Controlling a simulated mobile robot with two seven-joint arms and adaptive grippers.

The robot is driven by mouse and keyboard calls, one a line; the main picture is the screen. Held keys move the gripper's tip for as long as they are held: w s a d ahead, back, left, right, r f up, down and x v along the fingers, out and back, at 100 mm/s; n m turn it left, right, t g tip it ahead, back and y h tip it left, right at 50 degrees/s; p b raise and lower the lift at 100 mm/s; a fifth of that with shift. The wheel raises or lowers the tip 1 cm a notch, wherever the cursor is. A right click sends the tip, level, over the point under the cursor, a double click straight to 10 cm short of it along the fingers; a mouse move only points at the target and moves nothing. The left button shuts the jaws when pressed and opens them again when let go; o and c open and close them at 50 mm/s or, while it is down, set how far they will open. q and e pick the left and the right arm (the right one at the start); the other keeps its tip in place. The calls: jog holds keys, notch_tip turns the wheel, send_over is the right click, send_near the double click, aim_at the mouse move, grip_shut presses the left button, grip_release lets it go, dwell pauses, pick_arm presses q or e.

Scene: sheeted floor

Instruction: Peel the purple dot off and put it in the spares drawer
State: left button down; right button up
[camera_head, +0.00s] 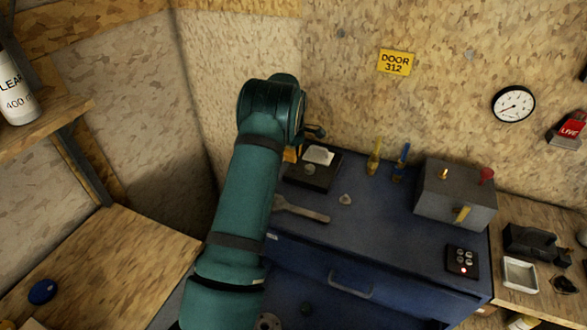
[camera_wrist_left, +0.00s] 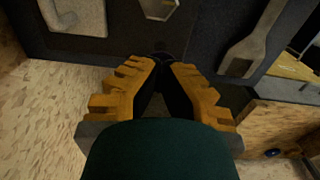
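I see no purple dot in either view. The blue cabinet (camera_head: 395,228) has a front with a bar handle (camera_head: 350,286), which looks like a closed drawer; I cannot read a label naming it the spares drawer. My left gripper (camera_wrist_left: 163,62) has orange-backed fingers over the dark cabinet top. Its dark tips come together, and I see nothing held between them. In the head view my left arm hides most of it; a bit of orange shows beside a dark tray (camera_head: 308,180) with a pale piece (camera_head: 318,155). My right gripper is out of view.
A flat wooden-looking tool (camera_head: 302,209) and a small pale piece (camera_head: 345,199) lie on the cabinet top. A grey box (camera_head: 455,198), a button panel (camera_head: 462,262) and yellow (camera_head: 374,160) and blue (camera_head: 402,160) upright tools stand around it. The top's middle is clear.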

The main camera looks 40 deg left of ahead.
pick_arm(q)
jog(key=shift+r, duration=0.15)
jog(key=shift+r+p, duration=1.3)
jog(key=shift+r, duration=0.6)
jog(key=shift+s, duration=0.1)
